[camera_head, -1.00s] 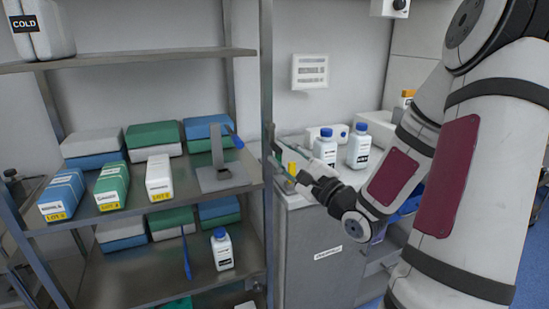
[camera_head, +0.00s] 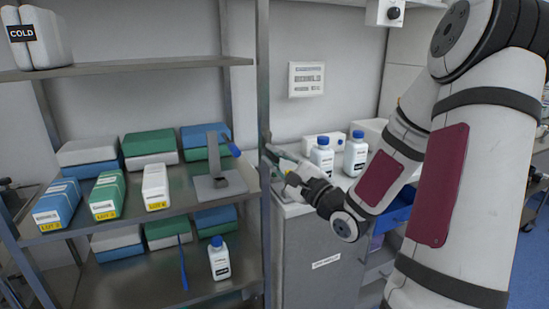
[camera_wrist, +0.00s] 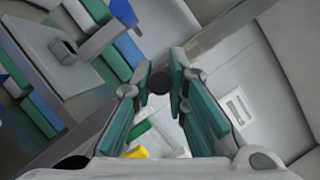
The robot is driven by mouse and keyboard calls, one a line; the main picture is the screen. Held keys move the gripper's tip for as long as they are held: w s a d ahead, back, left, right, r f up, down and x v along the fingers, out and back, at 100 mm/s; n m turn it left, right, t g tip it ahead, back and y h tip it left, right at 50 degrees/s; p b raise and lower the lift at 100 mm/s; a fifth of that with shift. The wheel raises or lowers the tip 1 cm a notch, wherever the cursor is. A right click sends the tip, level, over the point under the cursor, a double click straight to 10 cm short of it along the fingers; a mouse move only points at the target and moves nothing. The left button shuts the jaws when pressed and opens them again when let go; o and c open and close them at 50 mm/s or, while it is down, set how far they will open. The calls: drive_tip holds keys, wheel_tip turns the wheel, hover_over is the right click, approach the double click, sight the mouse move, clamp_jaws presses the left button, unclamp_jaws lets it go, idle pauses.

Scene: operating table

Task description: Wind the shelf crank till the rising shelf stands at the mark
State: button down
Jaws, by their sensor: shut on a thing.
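My gripper (camera_head: 274,153) is beside the right front post of the metal shelving. In the wrist view its green-padded fingers (camera_wrist: 165,76) close around a small dark round piece (camera_wrist: 158,83), which looks like the knob of the shelf crank. The rest of the crank is hidden by the fingers and post. The middle shelf (camera_head: 155,222) carries several blue, green and white boxes. A grey stand with a blue-tipped arm (camera_head: 215,187) is on its right end; it also shows in the wrist view (camera_wrist: 72,75). I cannot make out the mark or which shelf rises.
The upper shelf (camera_head: 150,68) holds a white COLD container (camera_head: 38,45). A white bottle (camera_head: 219,262) stands on the lower shelf. Right of the post, a grey cabinet (camera_head: 320,245) carries two blue-capped bottles (camera_head: 322,158) close to my gripper.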

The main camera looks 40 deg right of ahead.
drive_tip(key=shift+s+d+r+n+p, duration=0.15)
drive_tip(key=shift+n+p, duration=0.35)
drive_tip(key=shift+p, duration=1.2)
